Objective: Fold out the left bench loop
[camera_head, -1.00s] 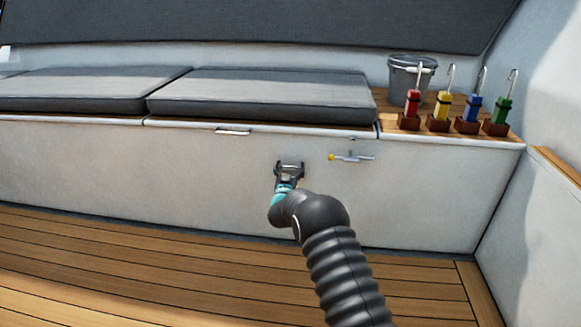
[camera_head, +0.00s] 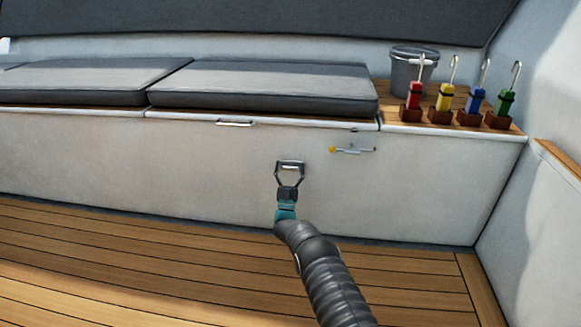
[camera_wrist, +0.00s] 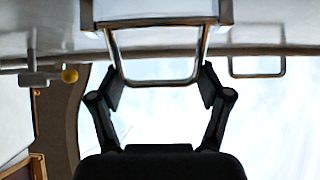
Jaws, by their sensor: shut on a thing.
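A bright metal loop shows in the wrist view (camera_wrist: 155,80), its sides running up to a pale block. In the head view the loop (camera_head: 290,164) stands out in front of the white bench face. How the loop joins the bench is unclear in the head view.
A second metal loop (camera_head: 235,123) lies under the bench edge, up and left. A latch with a yellow knob (camera_head: 333,150) is to the right. Grey cushions (camera_head: 265,85), a bucket (camera_head: 413,72) and coloured handles (camera_head: 460,97) are above. The wooden floor (camera_head: 120,265) is clear.

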